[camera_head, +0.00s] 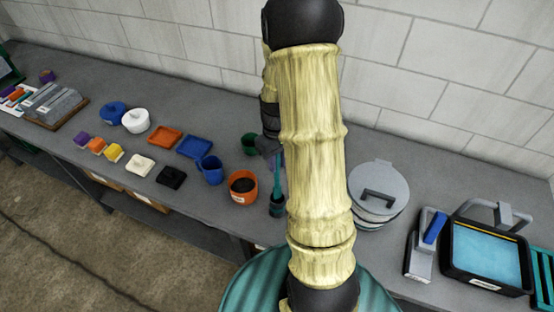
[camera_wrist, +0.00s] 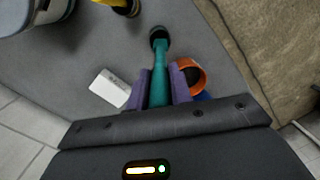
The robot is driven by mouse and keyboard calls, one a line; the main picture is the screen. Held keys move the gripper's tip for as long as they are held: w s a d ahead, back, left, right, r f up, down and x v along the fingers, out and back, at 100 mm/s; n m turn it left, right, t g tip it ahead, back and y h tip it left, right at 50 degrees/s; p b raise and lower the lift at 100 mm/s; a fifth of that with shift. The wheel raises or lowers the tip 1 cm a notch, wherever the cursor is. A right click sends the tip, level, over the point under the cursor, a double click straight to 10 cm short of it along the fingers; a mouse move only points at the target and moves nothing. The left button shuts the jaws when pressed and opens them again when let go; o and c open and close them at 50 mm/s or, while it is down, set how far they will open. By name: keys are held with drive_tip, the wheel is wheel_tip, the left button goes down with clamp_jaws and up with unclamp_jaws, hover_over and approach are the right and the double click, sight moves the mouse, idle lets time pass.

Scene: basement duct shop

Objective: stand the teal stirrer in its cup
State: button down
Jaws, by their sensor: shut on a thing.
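The teal stirrer (camera_head: 278,178) hangs roughly upright below my gripper (camera_head: 270,150) in the head view, partly hidden by my arm. In the wrist view the purple fingers of my gripper (camera_wrist: 160,85) are shut on the stirrer (camera_wrist: 159,70).
A green cup (camera_head: 249,144) is behind. Stacked grey lids (camera_head: 378,190) stand to the right. The bench's front edge is close.

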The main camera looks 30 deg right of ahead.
sight(277, 173)
drive_tip(key=shift+f+b, duration=2)
drive_tip(key=shift+f, duration=1.05)
drive_tip(key=c, duration=1.2)
unclamp_jaws()
drive_tip(key=r+b, duration=0.1)
drive_tip(key=r, duration=0.4)
drive_tip(key=w+r+b, duration=0.1)
drive_tip(key=r, duration=0.5)
drive_tip(key=w+r+b, duration=0.1)
drive_tip(key=r, duration=0.5)
drive_tip(key=shift+d+r, duration=0.15)
drive_tip(key=shift+d, duration=0.25)
